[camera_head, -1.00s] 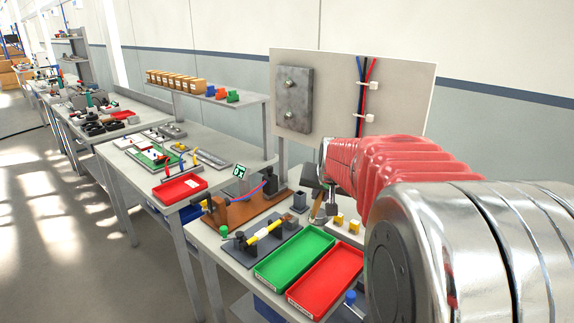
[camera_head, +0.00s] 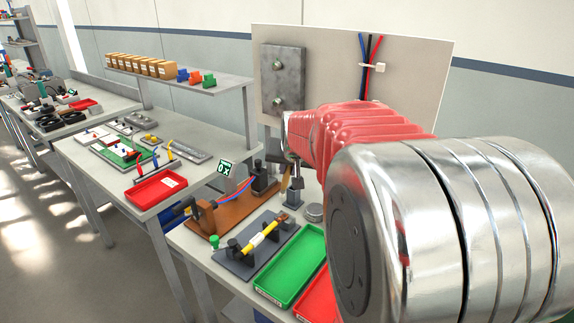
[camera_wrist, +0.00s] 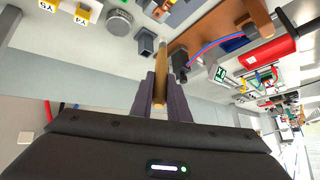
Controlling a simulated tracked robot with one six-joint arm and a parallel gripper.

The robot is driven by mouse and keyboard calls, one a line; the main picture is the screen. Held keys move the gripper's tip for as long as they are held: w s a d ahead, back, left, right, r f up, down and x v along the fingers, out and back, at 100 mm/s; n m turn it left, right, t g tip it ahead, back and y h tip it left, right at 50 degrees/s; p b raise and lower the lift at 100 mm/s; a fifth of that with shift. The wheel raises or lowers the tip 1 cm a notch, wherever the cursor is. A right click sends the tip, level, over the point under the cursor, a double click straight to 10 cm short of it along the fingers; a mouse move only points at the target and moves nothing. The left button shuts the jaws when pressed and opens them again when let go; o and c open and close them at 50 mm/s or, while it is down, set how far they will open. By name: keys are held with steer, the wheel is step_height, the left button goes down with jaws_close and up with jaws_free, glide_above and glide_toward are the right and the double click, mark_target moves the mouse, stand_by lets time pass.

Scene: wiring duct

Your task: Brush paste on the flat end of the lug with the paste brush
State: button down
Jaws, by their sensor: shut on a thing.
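My gripper (camera_wrist: 161,98) is shut on the wooden handle of the paste brush (camera_wrist: 161,72). In the head view the brush (camera_head: 285,178) is a small tan stick beside my gripper, above the bench; its bristle end is not clear. The lug is the copper-brown end (camera_head: 283,217) of a short yellow cable (camera_head: 263,236), which lies across black supports on a dark grey plate (camera_head: 239,263). In the wrist view the lug's region is at the top edge, beyond the brush, and I cannot tell whether they touch. A round grey tin (camera_head: 314,213) stands right of the plate.
A grey square post (camera_head: 298,198) stands behind the lug. A brown board (camera_head: 203,229) with a black clamp and red and blue wires is at the left. Green (camera_head: 283,271) and red (camera_head: 316,299) trays lie in front. An upright panel (camera_head: 414,73) stands behind my arm.

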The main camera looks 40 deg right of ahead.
steer(key=shift+s+d+f, duration=0.1)
steer(key=shift+d, duration=0.05)
steer(key=shift+f, duration=3.65)
steer(key=shift+s, duration=0.15)
steer(key=shift+s+d, duration=0.15)
steer(key=shift+s, duration=0.25)
